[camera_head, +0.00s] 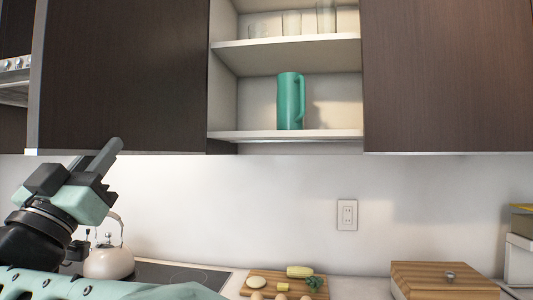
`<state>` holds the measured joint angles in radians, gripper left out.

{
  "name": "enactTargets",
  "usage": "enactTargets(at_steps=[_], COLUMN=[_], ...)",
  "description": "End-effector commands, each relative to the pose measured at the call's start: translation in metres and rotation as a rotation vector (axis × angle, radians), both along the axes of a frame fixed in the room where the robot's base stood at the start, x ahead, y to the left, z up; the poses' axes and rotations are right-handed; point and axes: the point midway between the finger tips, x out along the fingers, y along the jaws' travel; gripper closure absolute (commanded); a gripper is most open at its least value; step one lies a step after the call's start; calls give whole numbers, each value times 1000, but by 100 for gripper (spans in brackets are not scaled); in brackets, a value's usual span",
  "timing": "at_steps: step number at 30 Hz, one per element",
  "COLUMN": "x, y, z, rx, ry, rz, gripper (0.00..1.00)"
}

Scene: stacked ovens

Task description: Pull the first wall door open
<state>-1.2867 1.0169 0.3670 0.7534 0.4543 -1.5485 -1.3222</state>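A dark brown wall door (125,75) fills the upper left, with a pale grey strip along its left edge. A second dark brown wall door (450,75) is at the upper right. I cannot tell from this view which of them is the first wall door, or how far either stands open. The cabinet space between them shows open shelves (285,55). My gripper (100,154) is at the left, just below the left door's lower edge, its fingers pointing up and right. The fingers look apart with nothing between them. I see no clear handle.
A teal pitcher (291,101) stands on the lower shelf, with glasses (292,22) above. Below are a kettle (107,262), a dark cooktop (190,276), a cutting board (258,275) with food and a wooden box (445,279). An appliance (14,80) is at the far left.

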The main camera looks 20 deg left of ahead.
Motion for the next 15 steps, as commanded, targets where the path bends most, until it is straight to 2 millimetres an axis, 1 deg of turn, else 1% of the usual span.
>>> enactTargets(at_steps=[1, 2, 3, 11, 15], x=[2, 2, 2, 1, -4], y=[-2, -2, -2, -1, -1], z=[4, 4, 4, 2, -5], rx=[4, 4, 4, 3, 0], ry=[-5, -5, -4, -3, -2], rz=[-2, -2, -2, -1, 1], gripper=[79, 71, 60, 60, 60])
